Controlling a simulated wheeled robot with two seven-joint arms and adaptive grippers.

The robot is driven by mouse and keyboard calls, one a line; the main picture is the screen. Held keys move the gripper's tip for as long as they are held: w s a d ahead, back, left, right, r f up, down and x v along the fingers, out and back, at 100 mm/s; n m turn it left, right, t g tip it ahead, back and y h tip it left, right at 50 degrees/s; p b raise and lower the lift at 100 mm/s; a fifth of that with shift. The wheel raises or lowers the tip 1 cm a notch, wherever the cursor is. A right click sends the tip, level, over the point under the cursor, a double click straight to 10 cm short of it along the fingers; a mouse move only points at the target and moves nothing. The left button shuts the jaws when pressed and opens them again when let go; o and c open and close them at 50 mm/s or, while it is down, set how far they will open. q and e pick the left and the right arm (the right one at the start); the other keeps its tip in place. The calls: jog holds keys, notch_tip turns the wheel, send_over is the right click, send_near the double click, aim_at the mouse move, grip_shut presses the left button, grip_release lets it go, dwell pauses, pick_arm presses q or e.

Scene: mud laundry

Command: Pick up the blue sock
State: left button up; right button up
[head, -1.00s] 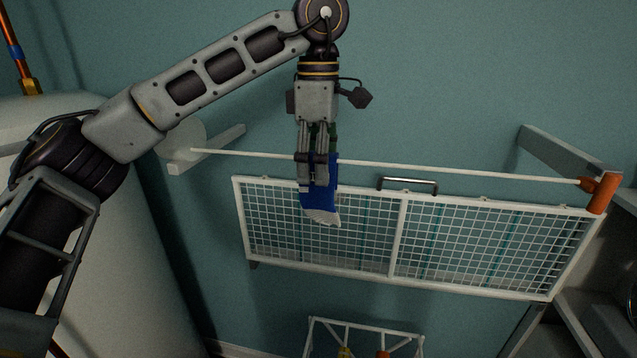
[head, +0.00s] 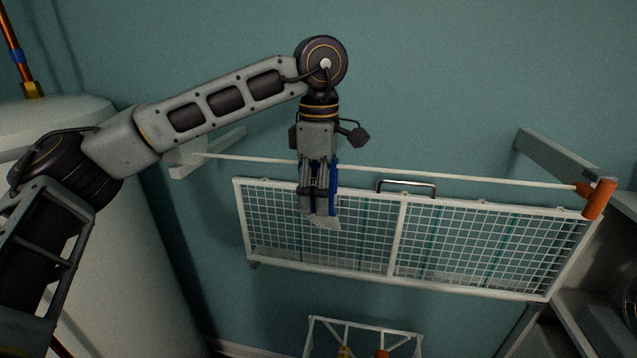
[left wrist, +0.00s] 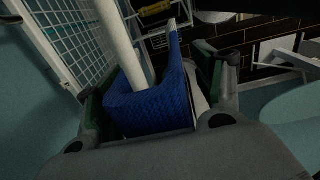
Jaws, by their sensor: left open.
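The blue sock (head: 334,190) hangs over the thin white rod (head: 450,176), its pale toe end showing below. My left gripper (head: 314,208) points down at the rod and covers most of the sock in the head view. In the left wrist view the sock (left wrist: 150,108) is draped over the rod (left wrist: 122,45) between the two open fingers of my left gripper (left wrist: 160,100). One finger is on each side of the sock. I cannot tell whether either finger touches it. My right gripper is not in view.
A white wire-mesh rack (head: 397,240) with a metal handle (head: 407,183) is below the rod. An orange bracket (head: 599,199) holds the rod's right end. A pale rounded tank (head: 125,250) stands at the left. A smaller white rack (head: 365,326) is lower down.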

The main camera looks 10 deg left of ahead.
pick_arm(q)
jog(key=shift+f, duration=0.15)
dwell(0.3)
jog(key=c, duration=1)
notch_tip(320, 180, up, 15)
jog(key=shift+r+p, duration=0.2)
jog(key=shift+p, duration=0.2)
jog(key=shift+r+p, duration=0.3)
jog(key=shift+r, duration=1)
